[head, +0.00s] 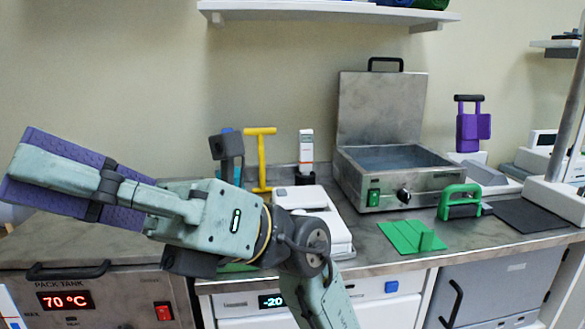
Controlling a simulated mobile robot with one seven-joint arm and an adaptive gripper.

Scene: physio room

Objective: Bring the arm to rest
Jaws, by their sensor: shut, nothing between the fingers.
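My gripper (22,163) is at the left of the head view, pointing left and slightly up. Its pale green finger lies across a purple ribbed panel (128,218), which shows on both sides of it. I cannot tell whether this panel touches the gripper. The gripper is shut with nothing between its fingers. My arm rises from the bottom middle, bends at the wrist and reaches left above the counter (365,250).
A pack tank (95,285) reading 70 °C stands below my gripper. Behind or right of my arm are a yellow T-handled tool (261,160), a white device (335,232), an open metal bath (400,180), a green plate (402,238) and a green-handled block (460,205). A shelf (330,12) hangs above.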

